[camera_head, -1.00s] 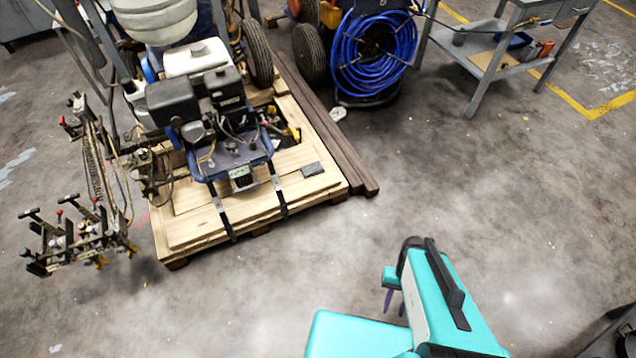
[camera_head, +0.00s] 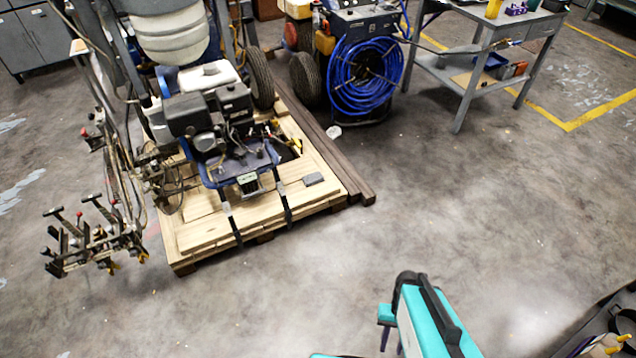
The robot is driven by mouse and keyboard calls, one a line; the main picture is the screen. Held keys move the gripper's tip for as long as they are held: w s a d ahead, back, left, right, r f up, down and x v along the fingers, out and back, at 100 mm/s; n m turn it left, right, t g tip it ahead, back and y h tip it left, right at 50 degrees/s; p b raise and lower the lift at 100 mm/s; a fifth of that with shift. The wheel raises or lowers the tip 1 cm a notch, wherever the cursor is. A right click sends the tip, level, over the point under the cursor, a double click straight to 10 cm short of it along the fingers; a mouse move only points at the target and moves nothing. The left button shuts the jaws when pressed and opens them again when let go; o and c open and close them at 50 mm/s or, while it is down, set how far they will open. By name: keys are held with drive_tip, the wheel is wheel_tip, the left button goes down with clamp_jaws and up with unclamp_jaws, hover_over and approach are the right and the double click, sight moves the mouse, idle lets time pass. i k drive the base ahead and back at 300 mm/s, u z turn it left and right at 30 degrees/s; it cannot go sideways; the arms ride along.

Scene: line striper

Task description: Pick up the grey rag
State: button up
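A small flat dark grey piece (camera_head: 313,179) lies on the right front part of the wooden pallet (camera_head: 215,237), beside the machine's strap. It may be the grey rag, but it is too small to be sure. My teal arm shows at the bottom, right of centre. Two dark purple prongs at its left side look like the fingers of my gripper (camera_head: 391,341). They hang over the floor, well apart from the grey piece, and nothing shows between them. Their opening is too small and partly hidden to judge.
The line striper (camera_head: 210,105) stands strapped on the pallet, its metal arms (camera_head: 90,240) jutting left. Dark beams (camera_head: 345,180) lie along the pallet's right side. A blue hose reel (camera_head: 365,75) and a grey workbench (camera_head: 460,75) stand behind. The middle floor is clear.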

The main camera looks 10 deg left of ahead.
sight(313, 179)
drive_tip(key=u, duration=4.6)
drive_tip(key=i, duration=0.15)
drive_tip(key=z, duration=2.85)
drive_tip(key=i, duration=1)
drive_tip(key=u, duration=0.1)
drive_tip(key=k, duration=0.5)
drive_tip(key=u, duration=0.1)
